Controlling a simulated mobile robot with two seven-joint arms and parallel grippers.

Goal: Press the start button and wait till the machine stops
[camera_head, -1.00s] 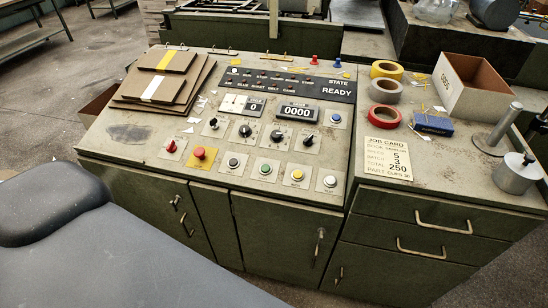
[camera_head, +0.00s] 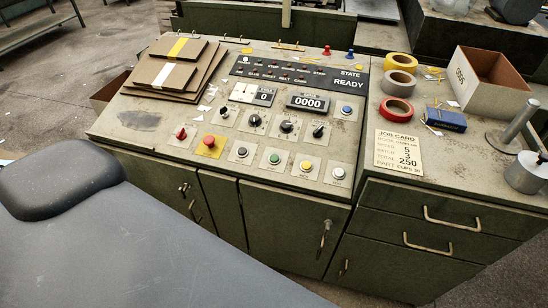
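The machine's control desk (camera_head: 142,142) stands in front of me with a sloped, worn panel. The state display (camera_head: 350,83) reads READY, and the counter (camera_head: 308,102) reads 0000. A smaller counter (camera_head: 264,98) shows 0. Along the panel's front row are a black button (camera_head: 241,152), a green button (camera_head: 274,159), a yellow button (camera_head: 306,166) and a pale button (camera_head: 338,173). Their labels are too small to read. A red mushroom button (camera_head: 209,141) sits on a yellow plate. Neither gripper is in view.
Brown boards (camera_head: 165,75) are stacked at the panel's back left. On the right top lie several tape rolls (camera_head: 397,111), a job card (camera_head: 398,152), a blue box (camera_head: 446,120), an open carton (camera_head: 488,80) and a metal weight (camera_head: 525,173). Nothing covers the front buttons.

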